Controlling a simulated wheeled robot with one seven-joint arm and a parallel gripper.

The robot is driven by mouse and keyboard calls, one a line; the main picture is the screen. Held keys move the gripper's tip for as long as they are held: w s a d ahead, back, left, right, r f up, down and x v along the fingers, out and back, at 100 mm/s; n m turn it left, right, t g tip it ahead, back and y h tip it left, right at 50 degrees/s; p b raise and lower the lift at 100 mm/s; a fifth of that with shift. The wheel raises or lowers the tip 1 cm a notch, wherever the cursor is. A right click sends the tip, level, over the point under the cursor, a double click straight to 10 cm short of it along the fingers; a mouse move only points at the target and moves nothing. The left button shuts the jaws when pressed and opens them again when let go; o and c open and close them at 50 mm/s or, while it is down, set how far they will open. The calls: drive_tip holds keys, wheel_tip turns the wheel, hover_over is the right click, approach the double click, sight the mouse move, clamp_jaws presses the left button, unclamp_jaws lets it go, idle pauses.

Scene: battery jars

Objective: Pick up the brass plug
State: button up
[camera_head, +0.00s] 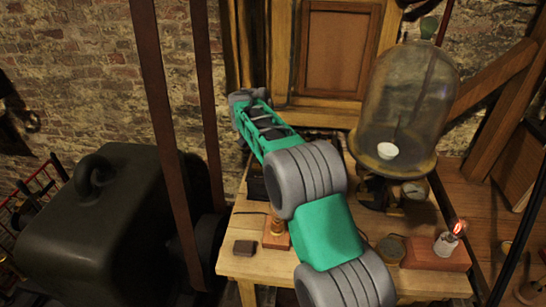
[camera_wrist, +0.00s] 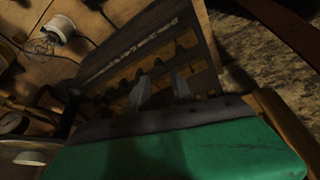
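In the wrist view my gripper (camera_wrist: 161,92) shows two grey fingers with a gap between them, and nothing is visible in the gap. The fingers are in front of a long dark box (camera_wrist: 203,35) with a row of dark, peg-like shapes and brass-coloured plates. I cannot make out which of these, if any, is the brass plug. In the head view a small upright brass-coloured piece (camera_head: 277,226) stands on a wooden block at the table's left side. My arm hides part of the table there, and the fingers cannot be made out in that view.
A glass bell jar (camera_head: 405,100) stands at the back right of the wooden table (camera_head: 245,268). A glowing red item (camera_head: 459,228) sits at the right on a reddish block. A small dark block (camera_head: 244,247) lies at the front left. A large dark tank (camera_head: 100,230) stands left of the table.

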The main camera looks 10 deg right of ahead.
drive_tip(key=p+x, duration=0.1)
drive_tip(key=x, duration=0.5)
drive_tip(key=shift+s+f+p, duration=0.1)
drive_tip(key=shift+p, duration=0.25)
clamp_jaws()
